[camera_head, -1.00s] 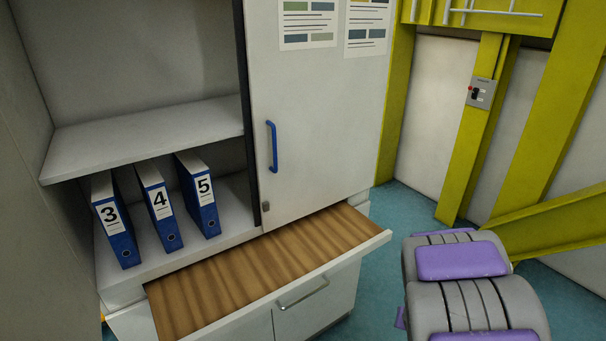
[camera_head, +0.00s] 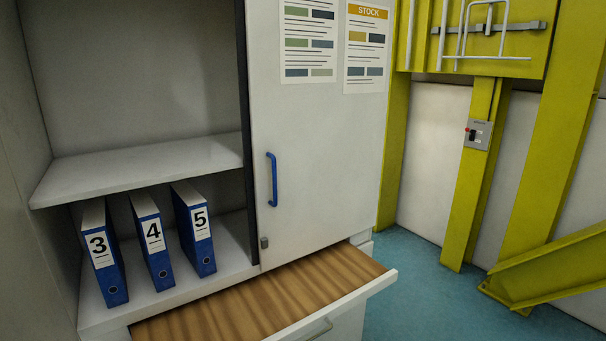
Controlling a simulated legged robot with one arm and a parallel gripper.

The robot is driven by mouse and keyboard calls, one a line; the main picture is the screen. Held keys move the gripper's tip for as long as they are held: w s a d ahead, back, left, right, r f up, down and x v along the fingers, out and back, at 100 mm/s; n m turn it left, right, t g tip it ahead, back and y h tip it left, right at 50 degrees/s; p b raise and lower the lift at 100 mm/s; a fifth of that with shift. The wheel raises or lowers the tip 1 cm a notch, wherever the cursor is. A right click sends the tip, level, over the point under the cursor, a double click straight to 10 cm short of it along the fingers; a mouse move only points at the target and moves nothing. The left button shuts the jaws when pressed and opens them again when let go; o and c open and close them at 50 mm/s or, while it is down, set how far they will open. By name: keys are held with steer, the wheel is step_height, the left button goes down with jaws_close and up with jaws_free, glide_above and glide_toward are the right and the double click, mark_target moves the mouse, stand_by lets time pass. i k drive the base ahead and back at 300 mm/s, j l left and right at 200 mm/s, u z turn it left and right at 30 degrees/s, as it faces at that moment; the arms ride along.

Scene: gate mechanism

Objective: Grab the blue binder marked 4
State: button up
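The blue binder marked 4 (camera_head: 153,243) stands upright on the lower shelf of the cabinet, its white label facing me. It stands between the blue binder marked 3 (camera_head: 105,257) on its left and the blue binder marked 5 (camera_head: 195,232) on its right, with small gaps between them. My gripper is not in view, so I cannot see whether it is open or shut.
An upper shelf (camera_head: 140,168) hangs above the binders. A sliding door (camera_head: 320,140) with a blue handle (camera_head: 272,180) covers the cabinet's right part. A wooden-bottomed drawer (camera_head: 260,302) sticks out below. Yellow beams (camera_head: 468,175) stand at right; blue floor (camera_head: 415,290) is clear.

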mark_target(146, 216)
steer(key=u, duration=1.25)
steer(key=i+j+z, duration=0.15)
steer(key=j, duration=0.2)
steer(key=i+j+z, duration=0.2)
steer(key=j, duration=0.2)
steer(key=j+z, duration=0.15)
steer(key=j, duration=0.25)
